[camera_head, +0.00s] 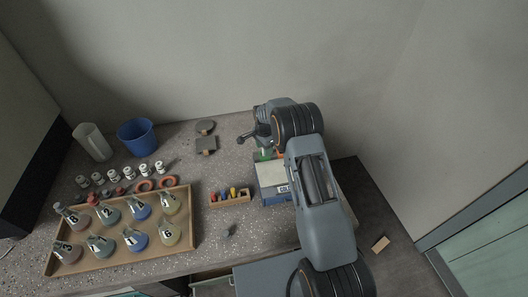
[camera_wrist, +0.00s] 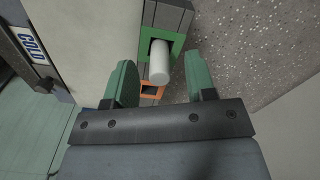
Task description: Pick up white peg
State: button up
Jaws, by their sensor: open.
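The white peg (camera_wrist: 159,62) shows in the wrist view as a short white cylinder standing out of a green square frame (camera_wrist: 176,42) on a grey block. An orange square frame (camera_wrist: 152,92) lies just below it. My gripper (camera_wrist: 161,74) is open, with one green finger to the left of the peg and one to the right. Gaps show on both sides, and the fingers do not appear to touch the peg.
A box with a COLD label (camera_head: 270,175) stands beside the block. A small wooden box of colored pieces (camera_head: 230,204), a tray of numbered flasks (camera_head: 187,243), a blue bucket (camera_head: 136,137) and several small jars (camera_head: 128,173) are to the left. Speckled bench lies right of the block in the wrist view.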

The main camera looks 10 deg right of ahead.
jog(key=shift+f, duration=0.5)
jog(key=shift+c, duration=0.4)
grip_shut()
